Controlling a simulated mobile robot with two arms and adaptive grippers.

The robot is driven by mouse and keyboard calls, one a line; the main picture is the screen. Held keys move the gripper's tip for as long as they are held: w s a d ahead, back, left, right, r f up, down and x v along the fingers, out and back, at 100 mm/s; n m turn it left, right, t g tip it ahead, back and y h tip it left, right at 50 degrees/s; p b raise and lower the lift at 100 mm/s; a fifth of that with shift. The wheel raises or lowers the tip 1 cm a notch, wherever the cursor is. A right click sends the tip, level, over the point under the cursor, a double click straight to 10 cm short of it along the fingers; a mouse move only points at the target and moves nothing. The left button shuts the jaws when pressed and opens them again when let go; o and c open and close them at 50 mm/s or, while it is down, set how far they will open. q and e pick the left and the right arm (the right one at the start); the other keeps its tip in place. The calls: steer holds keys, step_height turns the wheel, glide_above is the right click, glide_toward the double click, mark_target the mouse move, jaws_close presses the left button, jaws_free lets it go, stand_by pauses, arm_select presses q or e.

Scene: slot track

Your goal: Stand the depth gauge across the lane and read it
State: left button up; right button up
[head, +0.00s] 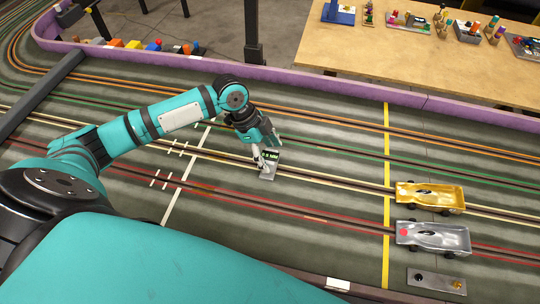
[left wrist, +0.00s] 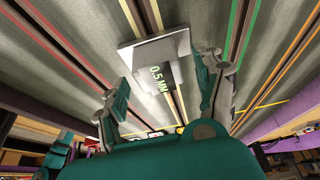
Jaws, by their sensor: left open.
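The depth gauge (head: 269,165) is a small grey block with a display, on the lane with the pale yellow rails. In the left wrist view the gauge (left wrist: 160,50) has a flat plate lying across the pale rails, and its green display reads 0.5 MM. My left gripper (head: 264,151) is at the gauge in the head view. In the left wrist view the open fingers (left wrist: 162,92) are on either side of the gauge's body, with gaps visible between them and it.
A gold car (head: 430,196) and a silver car (head: 433,237) sit on the track at right, past a yellow line (head: 386,150). A grey panel with knobs (head: 437,280) lies nearer. A purple wall (head: 300,77) bounds the track, with a wooden table (head: 400,55) beyond.

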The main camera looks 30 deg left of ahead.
arm_select(q)
steer(key=v, duration=1)
steer(key=shift+r, duration=0.15)
steer(key=shift+s+a, duration=0.1)
